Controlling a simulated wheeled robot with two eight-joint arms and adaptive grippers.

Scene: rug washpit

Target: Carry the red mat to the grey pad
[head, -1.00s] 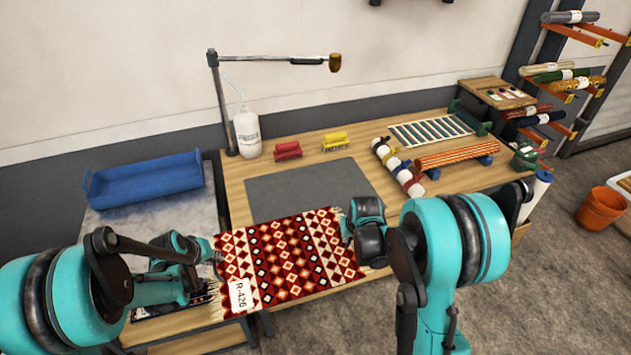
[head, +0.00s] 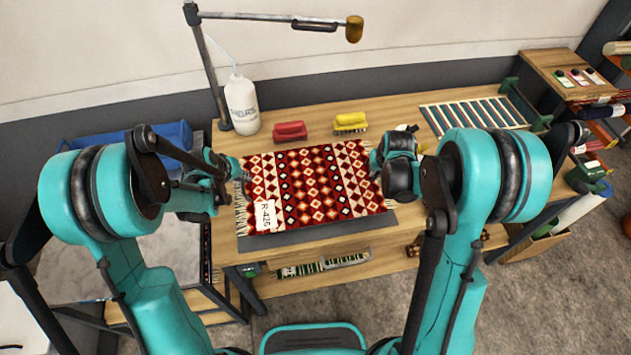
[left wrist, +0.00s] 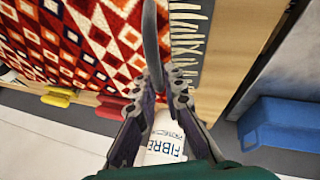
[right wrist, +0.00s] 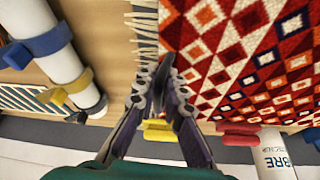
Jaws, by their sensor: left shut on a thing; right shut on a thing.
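My left gripper (head: 240,172) is shut on the mat's left end; the mat also shows in the left wrist view (left wrist: 75,40). My right gripper (head: 376,160) is shut on its right end, which shows in the right wrist view (right wrist: 235,60). The fingertips partly hide both edges.
A white bottle (head: 242,104), a red brush (head: 290,131) and a yellow brush (head: 350,122) stand behind the mat. A lamp post (head: 207,70) rises at the back left. A slatted rack (head: 480,115) lies to the right. A blue tray (left wrist: 285,122) is to the left.

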